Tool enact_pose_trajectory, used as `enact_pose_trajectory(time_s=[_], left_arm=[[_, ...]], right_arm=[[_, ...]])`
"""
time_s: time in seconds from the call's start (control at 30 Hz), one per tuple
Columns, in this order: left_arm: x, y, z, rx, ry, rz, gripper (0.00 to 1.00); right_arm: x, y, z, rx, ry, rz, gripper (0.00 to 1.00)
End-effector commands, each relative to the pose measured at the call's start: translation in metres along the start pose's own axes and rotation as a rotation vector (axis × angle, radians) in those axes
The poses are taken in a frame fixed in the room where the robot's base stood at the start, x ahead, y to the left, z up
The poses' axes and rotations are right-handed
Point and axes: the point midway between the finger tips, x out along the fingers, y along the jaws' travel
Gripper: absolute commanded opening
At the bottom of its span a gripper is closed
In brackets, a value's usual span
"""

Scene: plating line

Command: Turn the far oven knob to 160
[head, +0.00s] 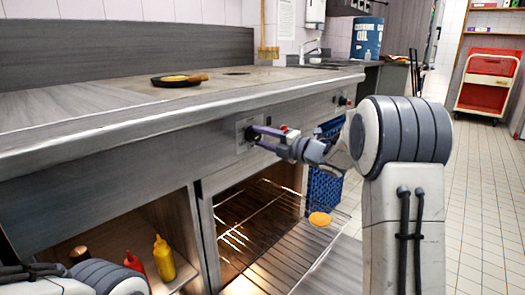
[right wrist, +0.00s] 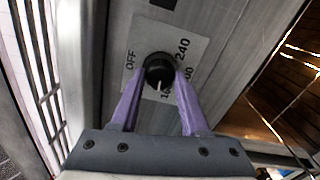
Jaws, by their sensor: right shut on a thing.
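My right gripper (head: 256,134) is shut on a black oven knob (right wrist: 159,72) on the front panel. In the right wrist view its two purple fingers (right wrist: 158,80) press on either side of the knob. The knob sits on a pale dial plate (right wrist: 140,45) marked OFF, 240 and, partly hidden, 200 and 160. The white pointer line is toward the partly hidden 160 mark. Another black knob (head: 341,100) shows farther along the panel in the head view. My left arm shows at the lower left, but its gripper is not visible.
The oven below stands open with a wire rack (head: 270,240) pulled out, holding a round orange-yellow item (head: 320,219). A pan (head: 178,80) sits on the counter. Red (head: 134,263) and yellow (head: 163,258) bottles stand on the lower shelf. A blue crate (head: 323,190) is beyond the oven.

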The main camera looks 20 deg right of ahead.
Motion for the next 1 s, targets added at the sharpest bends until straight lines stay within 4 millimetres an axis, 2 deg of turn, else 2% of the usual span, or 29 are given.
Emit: enact_pose_trajectory(time_s=[0.03,0.1,0.4,1.0], left_arm=[[0.013,-0.001,0.001,0.0,0.0,0.0,0.5],[0.02,-0.001,0.001,0.0,0.0,0.0,0.5],[0.041,-0.003,0.002,0.0,0.0,0.0,0.5],[0.048,-0.003,0.003,0.0,0.0,0.0,0.5]], right_arm=[[0.0,-0.007,-0.002,-0.039,0.001,-0.001,0.0],[0.0,-0.006,-0.001,-0.093,0.001,-0.002,0.0],[0.0,-0.004,-0.001,-0.259,0.002,-0.003,0.0],[0.0,-0.002,-0.001,-0.327,0.003,-0.004,0.0]])
